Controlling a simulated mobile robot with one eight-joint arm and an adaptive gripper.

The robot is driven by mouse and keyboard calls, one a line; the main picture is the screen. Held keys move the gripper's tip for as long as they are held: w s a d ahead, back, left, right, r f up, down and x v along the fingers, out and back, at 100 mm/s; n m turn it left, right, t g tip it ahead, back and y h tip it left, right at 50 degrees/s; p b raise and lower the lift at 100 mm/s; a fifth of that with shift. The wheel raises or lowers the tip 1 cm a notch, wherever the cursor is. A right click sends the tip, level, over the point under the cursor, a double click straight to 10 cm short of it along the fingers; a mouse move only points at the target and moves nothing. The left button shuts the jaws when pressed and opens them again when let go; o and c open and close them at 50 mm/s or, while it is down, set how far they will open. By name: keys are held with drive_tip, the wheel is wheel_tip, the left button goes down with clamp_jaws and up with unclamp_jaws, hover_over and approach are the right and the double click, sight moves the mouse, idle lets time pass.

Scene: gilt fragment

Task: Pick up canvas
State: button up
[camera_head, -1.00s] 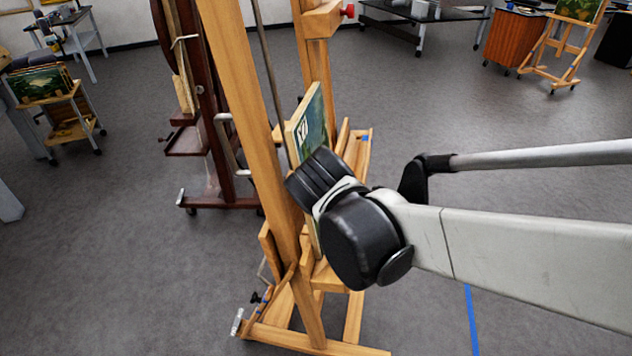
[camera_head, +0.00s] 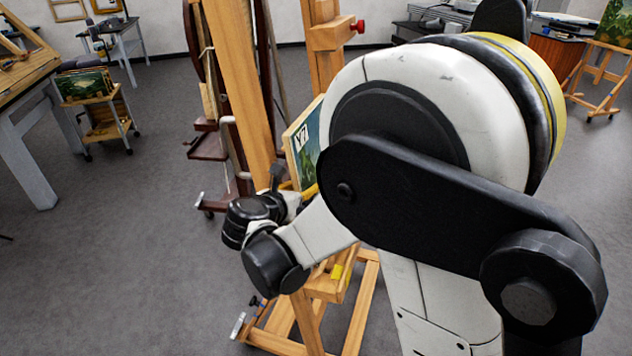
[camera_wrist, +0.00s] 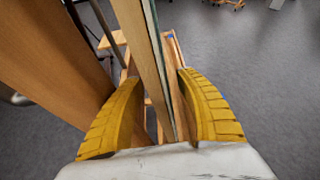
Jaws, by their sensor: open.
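The canvas (camera_head: 308,142) stands upright on a wooden easel (camera_head: 240,75) in the head view, showing a green and blue painted face with white lettering. My arm hides its right and lower parts. In the wrist view the canvas (camera_wrist: 150,50) appears edge-on, as a tall thin strip. My gripper (camera_wrist: 160,82) is open, with one yellow finger on each side of the canvas edge. A gap shows on both sides. In the head view my gripper is mostly hidden, with a bit of yellow finger beside the canvas.
The easel's thick wooden post (camera_wrist: 55,60) rises close to my left finger in the wrist view. A dark wooden easel (camera_head: 208,145) stands behind. A cart with paintings (camera_head: 85,85) and a worktable (camera_head: 28,90) are at the left. Grey floor is open around them.

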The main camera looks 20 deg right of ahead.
drive_tip(key=b+x, duration=0.2)
drive_tip(key=x, duration=0.3)
drive_tip(key=shift+w+d, duration=0.15)
drive_tip(key=shift+w, duration=0.15)
drive_tip(key=shift+r, duration=0.15)
clamp_jaws()
